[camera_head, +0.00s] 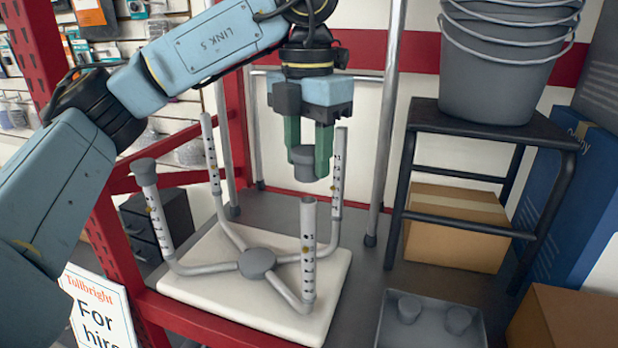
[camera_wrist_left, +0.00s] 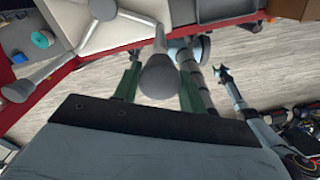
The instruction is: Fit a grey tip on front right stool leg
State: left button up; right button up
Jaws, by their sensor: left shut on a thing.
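The stool stands upside down, its grey hub (camera_head: 257,263) low and its legs pointing up. The front left leg (camera_head: 160,220) wears a grey tip (camera_head: 145,172). The front right leg (camera_head: 308,250) has a bare top, as do the two rear legs (camera_head: 211,155) (camera_head: 338,170). My left gripper (camera_head: 307,165) points down and is shut on another grey tip (camera_head: 302,158), above and behind the front right leg, apart from it in the head view. The left wrist view shows this tip (camera_wrist_left: 158,77) between the green fingers. A small dark form there may be my right gripper (camera_wrist_left: 223,74); its jaws are unclear.
A white pad (camera_head: 180,285) lies under the stool. A grey tray (camera_head: 398,338) at front right holds two grey tips (camera_head: 408,308) (camera_head: 458,320). A black step stool (camera_head: 480,120) with grey buckets (camera_head: 500,70) stands behind right. Red rails (camera_head: 110,240) edge the left.

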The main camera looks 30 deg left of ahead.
aim_at(308, 200)
pick_arm(q)
notch_tip(308, 200, down, 3)
jog(key=shift+f, duration=0.7)
jog(key=shift+f+b, duration=0.25)
jog(key=shift+b, duration=0.15)
jog(key=o, duration=0.9)
pick_arm(e)
jog(key=shift+w+d+f, duration=0.1)
jog(key=shift+w+f, duration=0.05)
jog(key=shift+w, duration=0.35)
jog(key=shift+w+d+f, duration=0.1)
jog(key=shift+w+f, duration=0.05)
jog(key=shift+w, duration=0.3)
pick_arm(q)
jog(key=shift+o, duration=0.2)
jog(key=shift+r, duration=0.1)
jog(key=shift+r+p, duration=0.5)
jog(key=shift+p, duration=0.1)
notch_tip(308, 200, up, 12)
jog(key=shift+r+p, duration=0.1)
jog(key=shift+p, duration=0.65)
pick_arm(e)
jog(key=r, duration=0.2)
jog(key=shift+w+a+r, duration=0.15)
jog(key=shift+a+r, duration=0.05)
jog(key=shift+r, duration=0.1)
